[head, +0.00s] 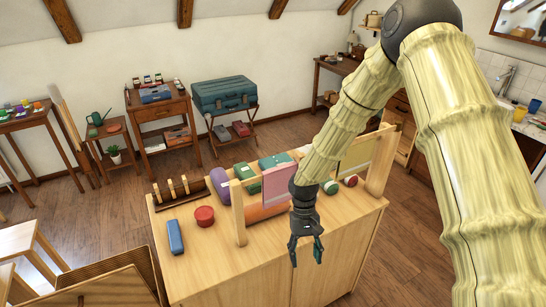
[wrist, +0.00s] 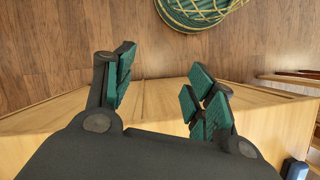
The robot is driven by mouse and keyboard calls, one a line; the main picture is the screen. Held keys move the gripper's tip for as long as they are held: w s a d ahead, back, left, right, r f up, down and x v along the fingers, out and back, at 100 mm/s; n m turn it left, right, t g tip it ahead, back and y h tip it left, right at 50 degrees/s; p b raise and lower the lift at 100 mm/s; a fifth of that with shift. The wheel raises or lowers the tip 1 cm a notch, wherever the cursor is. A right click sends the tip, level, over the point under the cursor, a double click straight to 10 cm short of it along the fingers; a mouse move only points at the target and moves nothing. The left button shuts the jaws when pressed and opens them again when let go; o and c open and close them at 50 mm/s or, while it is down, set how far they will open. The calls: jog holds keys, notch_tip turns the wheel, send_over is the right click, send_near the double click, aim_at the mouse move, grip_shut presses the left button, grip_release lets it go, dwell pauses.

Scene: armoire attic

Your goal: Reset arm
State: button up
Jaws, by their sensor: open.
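My gripper (head: 306,250) hangs from my arm over the front part of the wooden cabinet top, in the head view. Its two fingers with green pads are apart and nothing is between them. In the wrist view my gripper (wrist: 158,95) also shows open and empty, with the cabinet's edge and the wood floor beyond the fingertips. The arm reaches down from the upper right of the head view.
On the cabinet top (head: 207,262) stand a blue box (head: 175,237), a red round tin (head: 204,216), a purple roll (head: 220,187) and a wooden frame (head: 238,212). A green-and-yellow round thing (wrist: 200,12) lies on the floor.

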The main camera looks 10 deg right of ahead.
jog(key=s+a+f+t+y+b, duration=0.1)
jog(key=s+f+y+b, duration=0.15)
jog(key=s+f, duration=1.25)
jog(key=s+d+f+t+h+b, duration=0.1)
jog(key=s+d+f, duration=0.2)
jog(key=s, duration=0.4)
jog(key=s+d+f+t+h+b, duration=0.1)
jog(key=s+d+f+t, duration=0.1)
jog(key=s, duration=0.5)
jog(key=shift+s+d+f, duration=0.25)
jog(key=shift+d+f, duration=0.2)
jog(key=shift+f, duration=0.3)
